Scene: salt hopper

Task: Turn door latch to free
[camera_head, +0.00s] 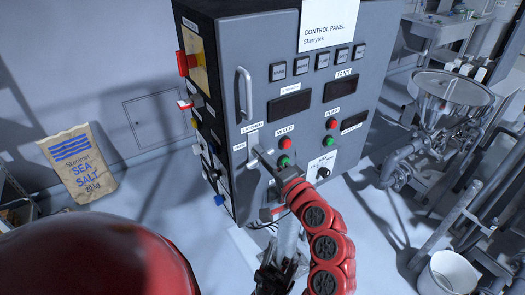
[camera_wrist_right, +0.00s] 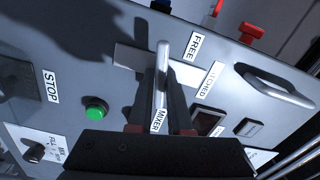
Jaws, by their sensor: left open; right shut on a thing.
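The silver door latch (camera_head: 262,155) is on the front of the grey control cabinet, on a pale plate beside the LATCHED and FREE labels. In the right wrist view the latch lever (camera_wrist_right: 162,72) stands between the two dark fingers of my right gripper (camera_wrist_right: 166,105), which is shut on it. The FREE label (camera_wrist_right: 196,47) and the partly hidden LATCHED label (camera_wrist_right: 214,82) lie to its right there. In the head view my right gripper (camera_head: 277,172) is at the latch. My left gripper (camera_head: 279,275) is open, low in front of the cabinet; its fingertips are hard to make out.
A long door handle (camera_head: 244,94) is above the latch. Mixer buttons (camera_head: 285,143) sit just right of it. Red switches (camera_head: 187,63) are on the cabinet's left side. A salt sack (camera_head: 78,163) stands left; a metal hopper (camera_head: 450,95) and white bucket (camera_head: 449,275) are right.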

